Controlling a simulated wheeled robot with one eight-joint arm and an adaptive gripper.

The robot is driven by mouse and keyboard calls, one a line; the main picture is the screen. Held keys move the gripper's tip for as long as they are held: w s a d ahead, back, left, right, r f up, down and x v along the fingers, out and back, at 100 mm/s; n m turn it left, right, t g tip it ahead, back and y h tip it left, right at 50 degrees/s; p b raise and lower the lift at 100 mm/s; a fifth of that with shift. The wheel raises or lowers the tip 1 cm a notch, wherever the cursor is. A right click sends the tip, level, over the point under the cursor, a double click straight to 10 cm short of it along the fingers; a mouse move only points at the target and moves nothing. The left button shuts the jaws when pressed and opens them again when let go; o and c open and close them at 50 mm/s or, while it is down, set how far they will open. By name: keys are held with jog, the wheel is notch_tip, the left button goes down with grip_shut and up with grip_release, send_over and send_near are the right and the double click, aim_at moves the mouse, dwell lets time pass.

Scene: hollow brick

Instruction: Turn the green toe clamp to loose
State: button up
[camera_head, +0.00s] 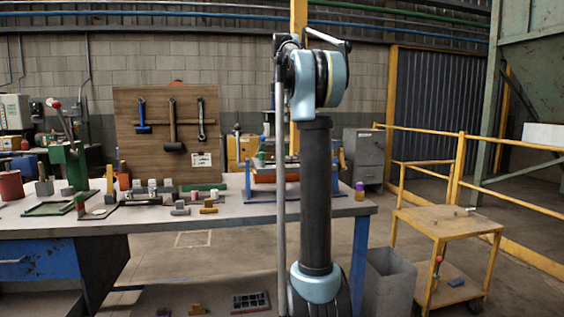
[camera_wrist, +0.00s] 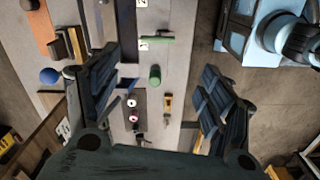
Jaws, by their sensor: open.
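I cannot tell for certain which green part is the toe clamp. In the wrist view a short green rounded piece (camera_wrist: 155,75) lies on the bench between my fingers, and a longer green bar (camera_wrist: 157,40) lies farther up. In the head view a green bar (camera_head: 205,187) lies among small parts on the bench, and a green lever press (camera_head: 70,165) stands at the left. My gripper (camera_wrist: 160,64) is open and empty above the bench, its two dark fingers wide apart. It does not show clearly in the head view, where my arm covers the middle.
The grey bench (camera_head: 150,221) carries several small blocks and fixtures, including a yellow piece (camera_head: 208,206). A wooden tool board (camera_head: 155,110) stands behind it. A yellow cart (camera_head: 450,222) and a grey bin (camera_head: 388,283) are at the right. Open floor lies between the bin and cart.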

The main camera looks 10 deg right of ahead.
aim_at(282, 161)
notch_tip(282, 161, down, 17)
jog(key=shift+w+f, duration=0.1)
jog(key=shift+w, duration=0.05)
dwell(0.7)
jog(key=c, duration=0.9)
